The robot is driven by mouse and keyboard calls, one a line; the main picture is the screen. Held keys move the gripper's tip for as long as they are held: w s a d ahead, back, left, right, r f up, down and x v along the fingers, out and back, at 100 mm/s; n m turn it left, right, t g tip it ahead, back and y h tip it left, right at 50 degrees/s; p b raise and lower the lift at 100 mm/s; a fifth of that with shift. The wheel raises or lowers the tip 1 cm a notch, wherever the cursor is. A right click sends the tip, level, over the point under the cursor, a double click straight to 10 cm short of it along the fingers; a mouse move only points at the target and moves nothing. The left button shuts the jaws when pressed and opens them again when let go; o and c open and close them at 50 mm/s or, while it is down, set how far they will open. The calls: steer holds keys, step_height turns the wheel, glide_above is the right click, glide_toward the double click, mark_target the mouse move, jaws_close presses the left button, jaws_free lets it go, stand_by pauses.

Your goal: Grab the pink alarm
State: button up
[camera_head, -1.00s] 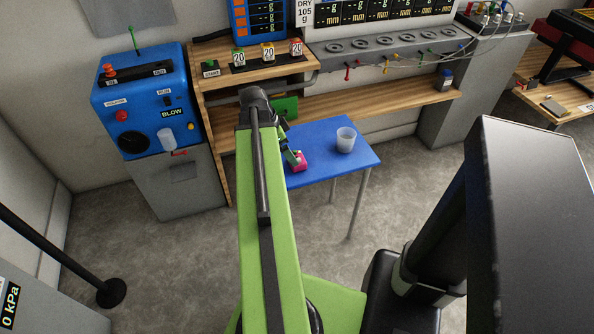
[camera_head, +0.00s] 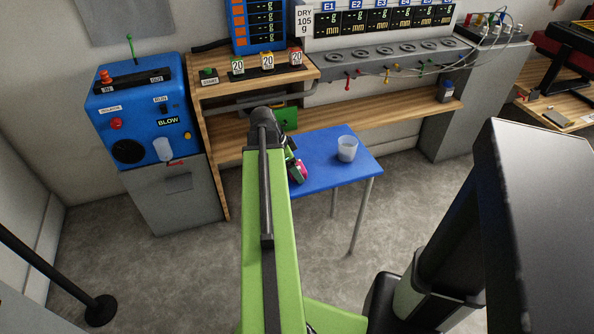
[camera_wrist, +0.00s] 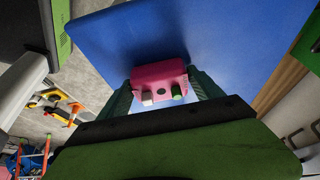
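The pink alarm (camera_wrist: 158,77) is a small pink box with a white knob and a green knob. In the wrist view it sits between the two green fingers of my gripper (camera_wrist: 160,84), which press against its left and right sides. In the head view the pink alarm (camera_head: 301,173) shows tilted at the end of my arm, over the left part of the blue table (camera_head: 330,176). My arm and a finger hide part of it there. I cannot tell whether it is clear of the tabletop.
A clear cup (camera_head: 347,149) stands on the blue table to the right of the alarm. A wooden bench (camera_head: 350,112) with a shelf runs behind. A blue machine (camera_head: 140,115) on a grey cabinet stands at the left. Floor in front is free.

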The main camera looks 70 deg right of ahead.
steer(key=c, duration=1.1)
steer(key=shift+r, duration=0.15)
